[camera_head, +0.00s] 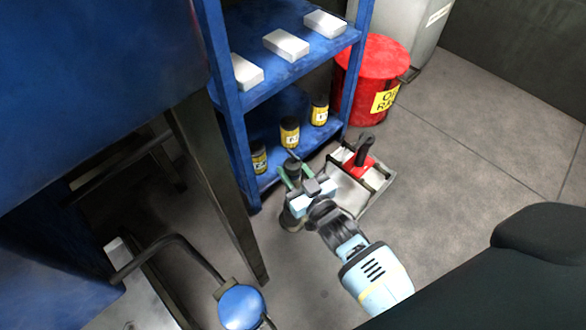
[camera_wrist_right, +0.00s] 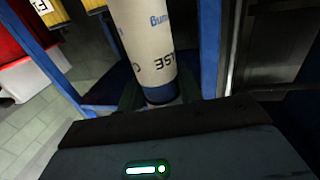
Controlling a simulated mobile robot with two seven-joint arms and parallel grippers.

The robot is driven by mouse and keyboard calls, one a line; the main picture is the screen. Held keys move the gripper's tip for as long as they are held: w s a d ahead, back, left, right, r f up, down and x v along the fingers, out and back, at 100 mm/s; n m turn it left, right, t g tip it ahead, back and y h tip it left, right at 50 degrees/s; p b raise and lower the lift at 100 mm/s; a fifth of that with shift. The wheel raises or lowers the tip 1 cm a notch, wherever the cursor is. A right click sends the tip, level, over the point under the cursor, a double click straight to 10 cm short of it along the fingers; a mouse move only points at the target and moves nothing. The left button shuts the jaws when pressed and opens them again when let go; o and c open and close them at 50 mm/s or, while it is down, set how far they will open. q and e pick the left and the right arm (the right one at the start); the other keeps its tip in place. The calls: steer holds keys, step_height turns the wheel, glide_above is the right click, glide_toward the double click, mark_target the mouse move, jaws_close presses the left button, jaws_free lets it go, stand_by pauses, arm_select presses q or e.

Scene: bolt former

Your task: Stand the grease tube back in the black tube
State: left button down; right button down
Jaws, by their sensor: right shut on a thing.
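The grease tube (camera_wrist_right: 148,45) is cream with dark lettering and a blue band at its lower visible end. It fills the top middle of the right wrist view, and its top runs out of the picture. My right gripper (camera_head: 293,178) is shut on it; in the head view the gripper is low in front of the blue shelf, left of a floor tray. A dark round shape (camera_head: 291,217) shows just below the gripper; I cannot tell whether it is the black tube. The tube's seating is hidden. My left gripper is not in view.
The blue shelf (camera_head: 231,140) holds white boxes and yellow-labelled jars (camera_head: 290,133). The floor tray (camera_head: 374,193) holds a red thing with a black handle (camera_head: 364,151). A red bin (camera_head: 365,85) stands behind. A blue round seat (camera_head: 241,307) is front left.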

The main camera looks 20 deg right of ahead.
steer(key=shift+f, duration=1.1)
stand_by(0.4)
stand_by(0.6)
steer(key=shift+f, duration=1.4)
steer(key=shift+w+f, duration=0.1)
steer(key=shift+f, duration=2.1)
